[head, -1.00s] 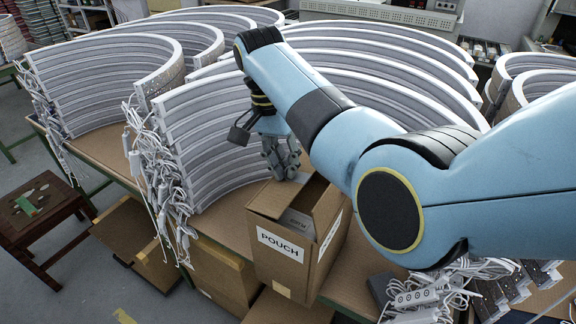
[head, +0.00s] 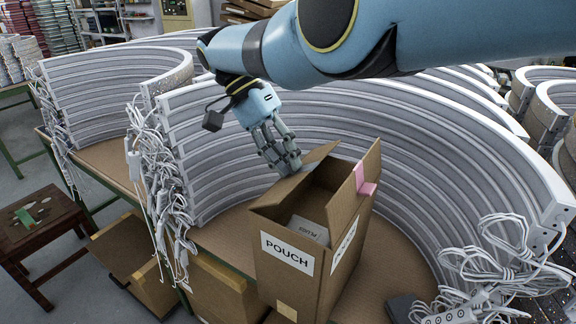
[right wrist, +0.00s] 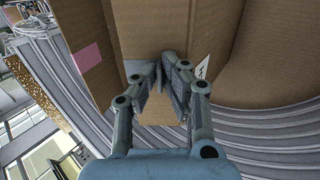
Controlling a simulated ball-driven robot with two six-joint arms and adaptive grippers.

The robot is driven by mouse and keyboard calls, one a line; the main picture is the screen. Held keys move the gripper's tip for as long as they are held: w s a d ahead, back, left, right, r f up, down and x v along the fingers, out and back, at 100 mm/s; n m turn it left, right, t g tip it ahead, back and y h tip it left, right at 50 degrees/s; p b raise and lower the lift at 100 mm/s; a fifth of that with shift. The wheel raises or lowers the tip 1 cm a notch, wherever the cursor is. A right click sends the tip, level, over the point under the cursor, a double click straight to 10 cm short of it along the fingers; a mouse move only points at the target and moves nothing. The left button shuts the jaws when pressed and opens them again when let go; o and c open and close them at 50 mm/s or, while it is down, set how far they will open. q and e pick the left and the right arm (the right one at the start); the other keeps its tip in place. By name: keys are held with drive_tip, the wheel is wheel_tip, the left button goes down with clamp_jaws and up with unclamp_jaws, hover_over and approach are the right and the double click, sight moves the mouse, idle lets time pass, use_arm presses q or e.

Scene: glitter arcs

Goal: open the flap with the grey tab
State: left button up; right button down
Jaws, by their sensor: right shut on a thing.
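The cardboard box (head: 285,275), labelled POUCH, stands on the table with its top partly open. A flap (head: 308,172) at its far left stands up at a slant. My right gripper (head: 288,162) is at this flap's far edge. In the right wrist view, my right gripper (right wrist: 163,80) is closed on the grey tab (right wrist: 158,72), which shows as a small grey piece mostly hidden between the fingers. Another flap, with a pink tab (head: 365,180), stands upright at the right; the pink tab also shows in the right wrist view (right wrist: 87,57). My left gripper is out of view.
A pale packet (head: 308,229) lies inside the box. Tall white curved strips (head: 450,170) stand close behind and right of the box. Loose white cables hang at the left (head: 160,170) and lie at the right (head: 490,270). A black block (head: 403,307) lies front right.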

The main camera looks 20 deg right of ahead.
idle(0.3)
drive_tip(key=c, duration=1.5)
unclamp_jaws()
